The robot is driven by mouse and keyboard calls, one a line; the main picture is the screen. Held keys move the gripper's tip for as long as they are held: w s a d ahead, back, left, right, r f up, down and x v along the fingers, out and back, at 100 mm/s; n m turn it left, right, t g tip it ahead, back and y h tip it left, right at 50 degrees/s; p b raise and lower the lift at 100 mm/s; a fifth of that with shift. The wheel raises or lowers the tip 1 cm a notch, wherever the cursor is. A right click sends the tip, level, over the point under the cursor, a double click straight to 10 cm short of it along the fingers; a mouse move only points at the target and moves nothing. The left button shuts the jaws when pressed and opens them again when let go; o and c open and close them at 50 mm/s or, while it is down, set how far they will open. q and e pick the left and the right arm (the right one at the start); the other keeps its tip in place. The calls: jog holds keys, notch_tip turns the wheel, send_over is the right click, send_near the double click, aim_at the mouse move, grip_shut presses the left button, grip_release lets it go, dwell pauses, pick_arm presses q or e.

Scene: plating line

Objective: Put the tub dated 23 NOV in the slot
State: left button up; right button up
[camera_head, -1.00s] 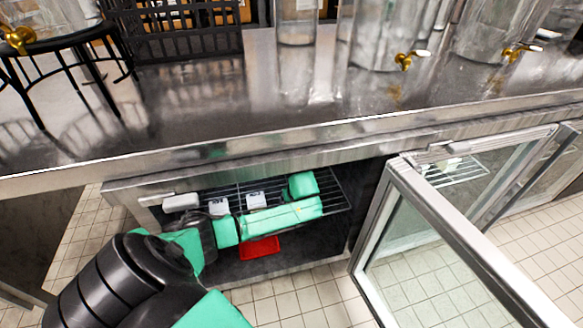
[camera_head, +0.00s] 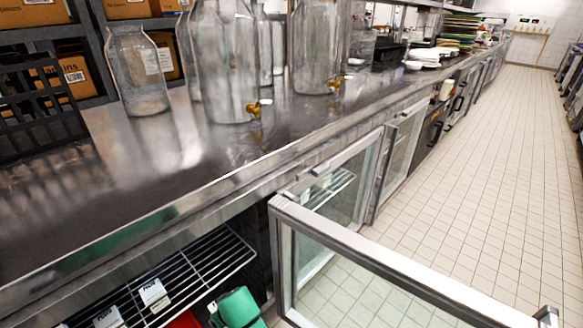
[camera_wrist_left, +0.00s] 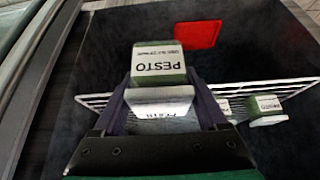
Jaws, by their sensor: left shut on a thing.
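In the left wrist view my left gripper (camera_wrist_left: 163,108) is shut on a tub (camera_wrist_left: 160,62) with a green body and a pale lid. Its white label reads PESTO, upside down in this view, with a smaller date line that seems to read 23 NOV. Other labelled PESTO tubs (camera_wrist_left: 265,105) are by the wire rack (camera_wrist_left: 95,100), right of the held tub. In the head view, white-labelled tubs (camera_head: 153,293) are on the wire rack (camera_head: 215,258) at lower left. I cannot pick out the slot. My right gripper is in neither view.
The open glass door (camera_head: 390,275) stands out at the fridge's right. Above is the steel counter (camera_head: 150,175) with glass dispensers (camera_head: 225,70). A red flat piece (camera_wrist_left: 197,35) lies beyond the rack. The tiled aisle (camera_head: 480,180) is clear at right.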

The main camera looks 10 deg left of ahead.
pick_arm(q)
jog(key=s+d+r+m+t+h+p, duration=0.1)
jog(key=d+r+m+p, duration=0.1)
jog(key=r, duration=0.7)
jog(key=s+d+r+m+h+p, duration=0.1)
jog(key=d+r+m+h+p, duration=0.1)
jog(key=r+m+p, duration=0.3)
jog(key=s+d+r+m+t+h+p, duration=0.1)
jog(key=d+r+m+h+p, duration=0.1)
jog(key=r+p, duration=0.5)
notch_tip(320, 180, up, 6)
jog(key=shift+s+d+r+m+t, duration=0.1)
jog(key=shift+s+d+m+t, duration=0.2)
jog(key=shift+d+m, duration=0.55)
jog(key=shift+a, duration=0.15)
